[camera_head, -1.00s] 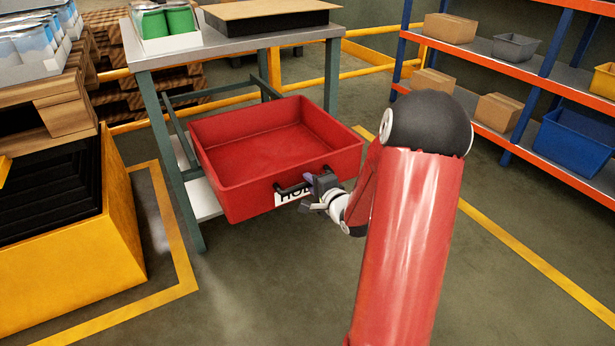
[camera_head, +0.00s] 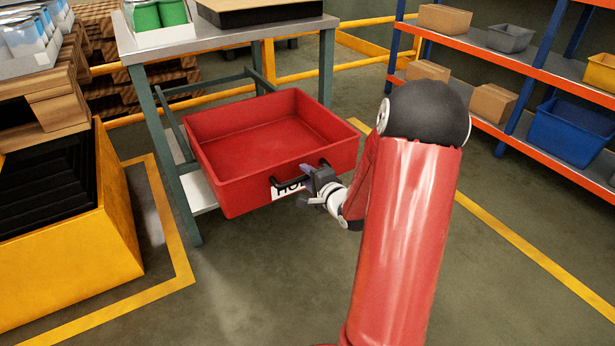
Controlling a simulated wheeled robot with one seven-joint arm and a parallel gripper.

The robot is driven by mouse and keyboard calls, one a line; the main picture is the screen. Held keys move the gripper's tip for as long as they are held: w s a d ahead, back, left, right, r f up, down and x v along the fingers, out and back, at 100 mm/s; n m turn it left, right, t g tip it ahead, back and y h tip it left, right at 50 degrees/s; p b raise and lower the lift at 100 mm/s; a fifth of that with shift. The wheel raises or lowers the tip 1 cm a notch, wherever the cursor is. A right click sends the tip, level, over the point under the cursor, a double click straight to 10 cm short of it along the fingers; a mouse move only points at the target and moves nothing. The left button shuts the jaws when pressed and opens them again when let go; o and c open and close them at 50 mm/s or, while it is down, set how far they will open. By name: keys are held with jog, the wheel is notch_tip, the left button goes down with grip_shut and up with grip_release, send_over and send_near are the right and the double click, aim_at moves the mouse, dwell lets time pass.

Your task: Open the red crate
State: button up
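The red crate (camera_head: 258,188) hangs out from under a workbench on the left, its empty inside facing up. A dark bar handle (camera_head: 289,183) and a partly hidden white label (camera_head: 283,193) are on its front wall. My gripper (camera_head: 307,186) is at the right part of the handle, with its fingers apart. One dark finger overlaps the handle in the picture; the other is lower, in front of the label. Whether the handle lies between the fingers is hard to tell. My red arm reaches in from the lower right.
The workbench (camera_head: 215,50) with grey-green legs stands over the crate's back. A yellow bin (camera_head: 85,250) is at the left. A shelf rack (camera_head: 510,70) with boxes and bins is at the right. The floor in front of the crate is clear.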

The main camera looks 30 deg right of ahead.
jog(key=v, duration=0.7)
jog(key=shift+s+p, duration=0.25)
jog(key=shift+p, duration=0.1)
jog(key=s+a+r+n+g+h+p, duration=0.1)
jog(key=s+a+r+n+g+h, duration=0.1)
jog(key=a+r+n+g, duration=0.25)
jog(key=s+a+r+n+g+h+p, duration=0.1)
jog(key=s+a+r+n+g+h, duration=0.15)
jog(key=r+n, duration=0.35)
jog(key=s+a+r+n+g+y, duration=0.1)
jog(key=s+a+r+n+y, duration=0.1)
jog(key=s+a, duration=0.4)
jog(key=s+a+r+n+g+y, duration=0.2)
jog(key=s+a+n, duration=0.3)
jog(key=s, duration=0.5)
jog(key=shift+a+r+p, duration=0.45)
jog(key=shift+a+r, duration=0.2)
jog(key=shift+r, duration=0.15)
